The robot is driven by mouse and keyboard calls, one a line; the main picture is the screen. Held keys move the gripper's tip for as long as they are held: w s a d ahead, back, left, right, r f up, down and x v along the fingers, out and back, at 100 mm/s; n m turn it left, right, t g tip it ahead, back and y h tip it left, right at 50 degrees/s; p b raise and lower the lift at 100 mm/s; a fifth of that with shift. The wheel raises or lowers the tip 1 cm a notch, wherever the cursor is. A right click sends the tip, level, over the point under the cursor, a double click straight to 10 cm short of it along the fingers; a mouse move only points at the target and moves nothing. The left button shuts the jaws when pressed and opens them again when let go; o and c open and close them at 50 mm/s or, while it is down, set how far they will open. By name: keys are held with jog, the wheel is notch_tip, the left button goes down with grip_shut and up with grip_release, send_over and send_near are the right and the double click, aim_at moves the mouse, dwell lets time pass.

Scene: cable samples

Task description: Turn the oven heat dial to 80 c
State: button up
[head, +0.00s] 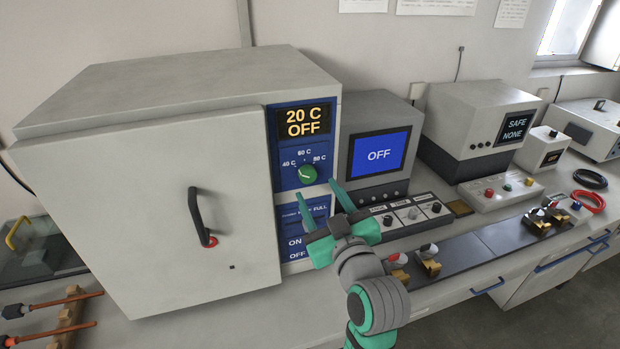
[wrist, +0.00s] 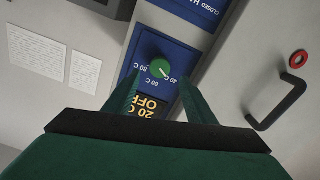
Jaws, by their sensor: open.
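The oven (head: 150,175) is a large grey box with a closed door. Its round green heat dial (head: 307,174) sits on a blue panel, under the labels 40 C, 60 C and 80 C. The display (head: 306,122) reads 20 C OFF. My gripper (head: 317,190) is open and empty, just in front of the panel below the dial. In the wrist view the green dial (wrist: 160,68) shows between and beyond the spread fingers (wrist: 160,80). Its pale pointer line runs toward the 40 C label side. No contact is visible; the exact gap is hard to tell.
A door handle (head: 202,217) sticks out left of the panel. ON and OFF labels (head: 297,249) are below the dial. A grey unit with a blue OFF screen (head: 379,154) and a row of black knobs (head: 408,214) stand close on the right.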

aim_at(309, 177)
jog(key=x, duration=0.7)
jog(key=shift+c, duration=0.3)
jog(key=c, duration=1)
